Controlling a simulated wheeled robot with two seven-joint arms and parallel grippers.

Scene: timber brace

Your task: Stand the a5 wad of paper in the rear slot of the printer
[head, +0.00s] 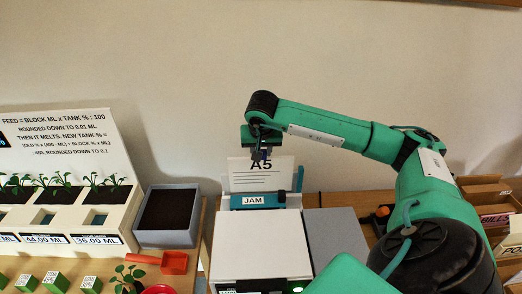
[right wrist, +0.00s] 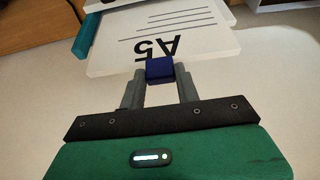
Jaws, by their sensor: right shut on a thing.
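The A5 wad of paper (head: 250,180) is a white sheet stack marked A5, upright at the back of the printer (head: 262,243). My right gripper (head: 262,157) is above it, shut on the dark blue tab at its top edge. In the right wrist view the gripper (right wrist: 159,76) has the blue tab between its fingers, and the wad (right wrist: 165,38) extends beyond it. The wad's lower edge is hidden behind the teal part labelled JAM (head: 262,201), so I cannot tell how deep it sits in the rear slot. My left gripper is not in view.
A grey box of dark soil (head: 167,238) and a red scoop (head: 173,263) stand left of the printer. A white planter (head: 60,215) with seedlings is farther left. Wooden trays (head: 490,190) are at the right, beyond my right arm. The wall behind is bare.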

